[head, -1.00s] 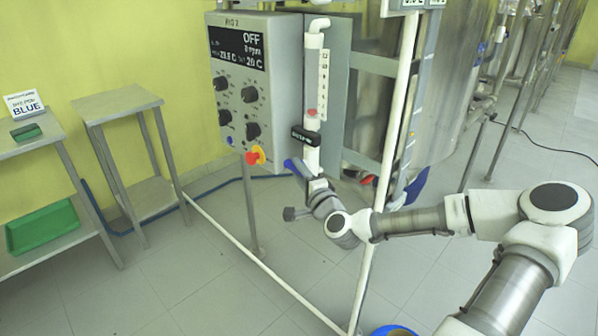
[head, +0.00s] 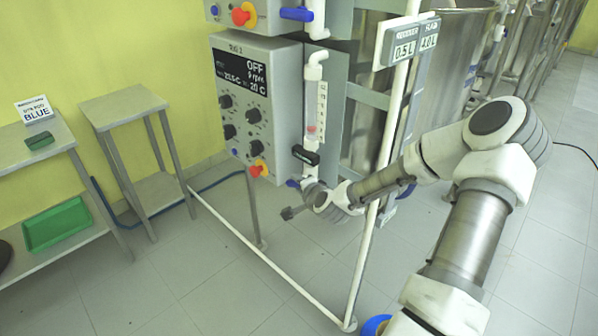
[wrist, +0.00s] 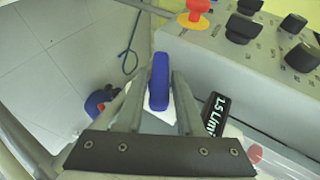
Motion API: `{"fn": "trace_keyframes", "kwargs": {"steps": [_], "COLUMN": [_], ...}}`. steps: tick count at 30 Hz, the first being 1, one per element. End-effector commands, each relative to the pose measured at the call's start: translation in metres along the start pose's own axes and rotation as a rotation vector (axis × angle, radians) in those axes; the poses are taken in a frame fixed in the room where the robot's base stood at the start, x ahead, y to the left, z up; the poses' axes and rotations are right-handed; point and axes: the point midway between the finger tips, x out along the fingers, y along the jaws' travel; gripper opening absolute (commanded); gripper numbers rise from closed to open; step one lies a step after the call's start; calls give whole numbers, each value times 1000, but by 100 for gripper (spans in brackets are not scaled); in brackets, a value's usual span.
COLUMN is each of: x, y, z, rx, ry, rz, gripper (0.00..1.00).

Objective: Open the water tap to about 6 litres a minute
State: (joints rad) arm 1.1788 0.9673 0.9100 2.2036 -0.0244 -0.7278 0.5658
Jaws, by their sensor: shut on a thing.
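The water tap's blue lever (wrist: 160,80) lies between the two fingers of my gripper (wrist: 157,76) in the wrist view, and the gripper is shut on it. In the head view, the lever (head: 292,183) shows as a small blue piece beside my gripper (head: 308,183), low on the white pipe. The black flow display (wrist: 216,114) reads 1.5 L/min in the wrist view. It also shows in the head view (head: 305,155), too small to read. Above it, the clear flow tube (head: 322,100) has a red float (head: 311,129) near its bottom.
The grey control box (head: 240,110) reads OFF and carries black knobs and a red-yellow emergency button (head: 258,168). A white upright pipe (head: 385,140) stands right of the tap. A blue-and-red part (wrist: 98,102) lies below left in the wrist view. Side tables (head: 122,108) stand left.

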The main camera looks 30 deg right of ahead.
Motion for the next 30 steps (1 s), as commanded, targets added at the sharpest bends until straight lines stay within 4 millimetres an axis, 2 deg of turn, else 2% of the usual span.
{"fn": "trace_keyframes", "kwargs": {"steps": [1, 15, 30], "x": [-4, -1, 2], "y": [-11, -13, -12], "z": [-1, 0, 0], "rx": [-21, -137, -209], "ry": [1, 1, 1], "rz": [31, 315, 491], "gripper": [0, 0, 0]}}
